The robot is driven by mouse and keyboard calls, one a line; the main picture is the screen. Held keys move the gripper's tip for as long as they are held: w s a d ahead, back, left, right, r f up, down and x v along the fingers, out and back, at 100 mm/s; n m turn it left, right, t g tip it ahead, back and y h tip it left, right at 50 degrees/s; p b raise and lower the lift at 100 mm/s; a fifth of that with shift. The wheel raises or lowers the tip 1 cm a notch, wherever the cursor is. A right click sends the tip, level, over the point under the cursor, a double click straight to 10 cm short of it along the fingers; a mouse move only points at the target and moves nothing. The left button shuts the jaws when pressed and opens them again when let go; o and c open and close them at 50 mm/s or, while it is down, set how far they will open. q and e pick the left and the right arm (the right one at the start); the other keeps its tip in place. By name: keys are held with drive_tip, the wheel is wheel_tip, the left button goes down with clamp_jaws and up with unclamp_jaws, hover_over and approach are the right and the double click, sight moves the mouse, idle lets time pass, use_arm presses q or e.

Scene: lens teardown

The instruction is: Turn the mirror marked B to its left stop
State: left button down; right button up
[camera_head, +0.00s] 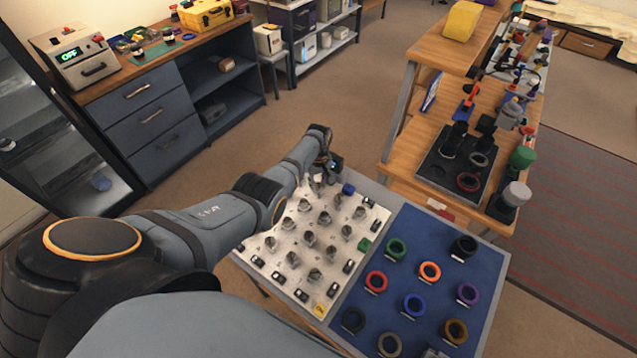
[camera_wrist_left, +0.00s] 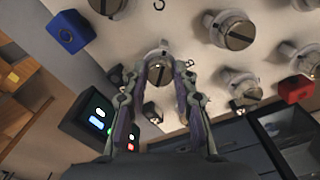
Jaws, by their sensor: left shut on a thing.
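The white board (camera_head: 268,240) carries several round grey mirrors on short posts. In the left wrist view, one grey mirror (camera_wrist_left: 157,74) with a dark line across its face sits between my left fingers. My left gripper (camera_head: 316,182) is at the board's far edge, and its fingers (camera_wrist_left: 160,62) are shut on that mirror in the left wrist view. A small dark letter mark stands just right of it, too small to read surely as B. The fingers hide its sides. In the head view, my gripper mostly hides this mirror. My right gripper is not seen.
Other mirrors (camera_wrist_left: 232,30) stand close to the right of my fingers. A blue block (camera_wrist_left: 68,32) and a red block (camera_wrist_left: 294,90) sit on the board. A dark box with lit marks (camera_wrist_left: 98,118) is close at left. A blue mat (camera_head: 395,270) holds several coloured rings.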

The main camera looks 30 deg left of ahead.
sight(318, 185)
use_arm(q)
drive_tip(key=c, duration=1.1)
unclamp_jaws()
drive_tip(key=shift+o, duration=0.2)
wheel_tip(318, 185, up, 12)
